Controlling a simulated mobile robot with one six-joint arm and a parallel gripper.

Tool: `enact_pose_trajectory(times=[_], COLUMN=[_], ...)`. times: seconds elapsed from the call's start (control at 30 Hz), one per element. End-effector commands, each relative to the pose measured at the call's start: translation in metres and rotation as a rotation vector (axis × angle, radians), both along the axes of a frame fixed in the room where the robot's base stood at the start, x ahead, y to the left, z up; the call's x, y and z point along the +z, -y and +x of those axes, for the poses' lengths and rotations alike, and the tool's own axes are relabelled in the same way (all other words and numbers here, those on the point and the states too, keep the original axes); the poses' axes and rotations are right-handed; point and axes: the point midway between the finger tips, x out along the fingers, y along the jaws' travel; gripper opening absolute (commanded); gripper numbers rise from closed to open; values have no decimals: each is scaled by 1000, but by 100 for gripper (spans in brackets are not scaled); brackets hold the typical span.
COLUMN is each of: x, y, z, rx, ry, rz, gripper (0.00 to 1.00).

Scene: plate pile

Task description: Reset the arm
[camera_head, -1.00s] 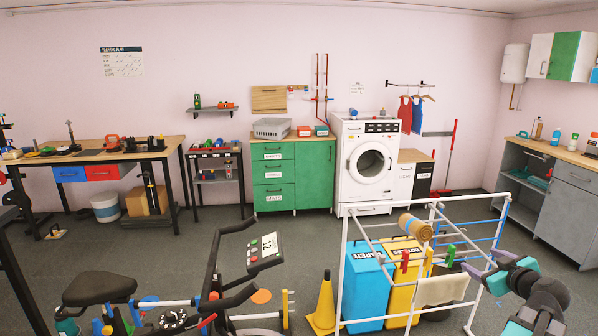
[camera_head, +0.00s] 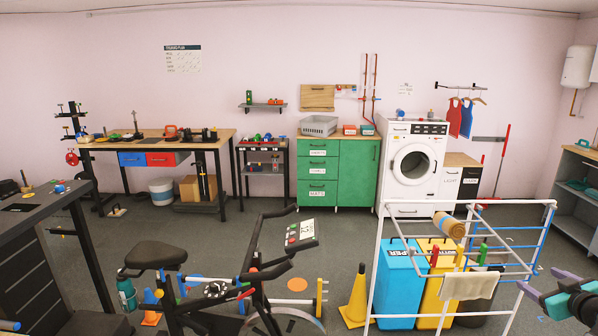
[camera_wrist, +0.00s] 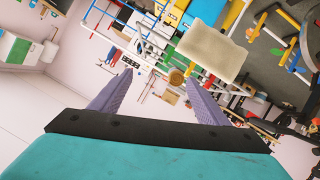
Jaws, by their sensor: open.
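My gripper shows in the wrist view (camera_wrist: 155,95) with its two purple fingers spread apart and nothing between them. Its teal body fills the bottom of that view. The same cloth hangs on the rack's front in the head view (camera_head: 472,285).
Blue (camera_head: 400,285) and yellow (camera_head: 432,300) bins stand behind the rack. A yellow cone (camera_head: 357,298) and an exercise bike (camera_head: 155,255) stand to the left. A washing machine (camera_head: 411,200), green cabinet (camera_head: 357,175) and workbench (camera_head: 150,142) line the wall. Open floor lies between.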

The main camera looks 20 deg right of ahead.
Motion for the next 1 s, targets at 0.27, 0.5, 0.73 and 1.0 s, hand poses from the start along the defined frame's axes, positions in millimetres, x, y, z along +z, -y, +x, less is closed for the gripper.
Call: enact_pose_trajectory(times=[0.27,0.5,0.73,1.0], x=[-18,-46,-87,-167], y=[-11,-32,-65,-142], z=[15,39,70,121], rx=[19,51,93,165], ry=[-14,-39,-82,-195], rz=[42,109,207,390], gripper=[69,69,69,69])
